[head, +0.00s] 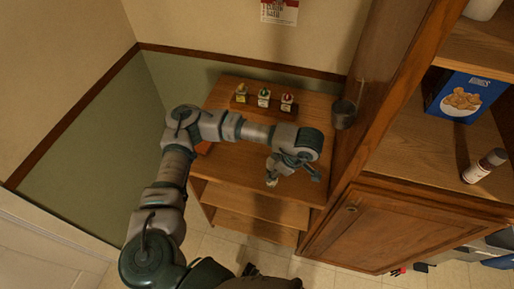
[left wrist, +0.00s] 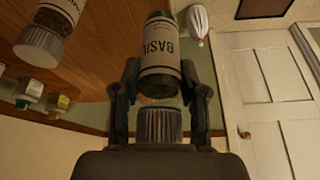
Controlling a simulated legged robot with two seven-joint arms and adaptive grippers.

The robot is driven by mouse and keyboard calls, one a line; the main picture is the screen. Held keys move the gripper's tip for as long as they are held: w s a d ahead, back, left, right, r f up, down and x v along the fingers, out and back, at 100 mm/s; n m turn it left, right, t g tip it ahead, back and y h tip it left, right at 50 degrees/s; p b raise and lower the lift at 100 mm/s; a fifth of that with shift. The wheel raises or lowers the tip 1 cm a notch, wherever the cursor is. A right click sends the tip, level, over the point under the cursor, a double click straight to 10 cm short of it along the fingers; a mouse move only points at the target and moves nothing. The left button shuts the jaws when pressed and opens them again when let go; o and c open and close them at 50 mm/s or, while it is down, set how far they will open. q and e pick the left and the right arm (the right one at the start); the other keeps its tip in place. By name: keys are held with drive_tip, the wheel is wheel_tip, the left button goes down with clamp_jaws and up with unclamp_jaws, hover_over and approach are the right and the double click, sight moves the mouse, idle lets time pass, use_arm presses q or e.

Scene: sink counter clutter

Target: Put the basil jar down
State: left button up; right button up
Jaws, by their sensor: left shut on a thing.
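The basil jar (left wrist: 160,60), with a white label reading BASIL and a ribbed grey cap, is between the two fingers of my left gripper (left wrist: 160,85) in the left wrist view. The cap points toward the palm and the fingers are shut on the jar. In the head view my left gripper (head: 292,168) is over the front right part of the wooden shelf unit's top (head: 235,160). The jar is mostly hidden there, and I cannot tell whether it touches the surface. My right gripper is not in view.
A small rack with three little bottles (head: 264,101) stands at the back of the top. A metal cup (head: 343,113) is at its right, by the tall cabinet. Another labelled jar (left wrist: 40,42) shows in the left wrist view.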

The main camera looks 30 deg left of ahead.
use_arm(q)
drive_tip(key=w+a+f, duration=0.1)
drive_tip(key=w+a, duration=0.1)
drive_tip(key=a, duration=0.2)
drive_tip(key=w+a+f, duration=0.2)
drive_tip(key=w+a, duration=0.1)
drive_tip(key=a, duration=0.1)
drive_tip(key=w+a+f, duration=0.1)
drive_tip(key=w+a, duration=0.2)
drive_tip(key=a, duration=0.1)
drive_tip(key=shift+w+a+f, duration=0.1)
drive_tip(key=shift+a+f, duration=0.05)
drive_tip(key=shift+f, duration=0.2)
drive_tip(key=shift+a+f, duration=0.15)
drive_tip(key=o, duration=1.2)
drive_tip(key=shift+d, duration=0.25)
drive_tip(key=p+v, duration=0.1)
drive_tip(key=v, duration=1.1)
drive_tip(key=shift+a, duration=0.15)
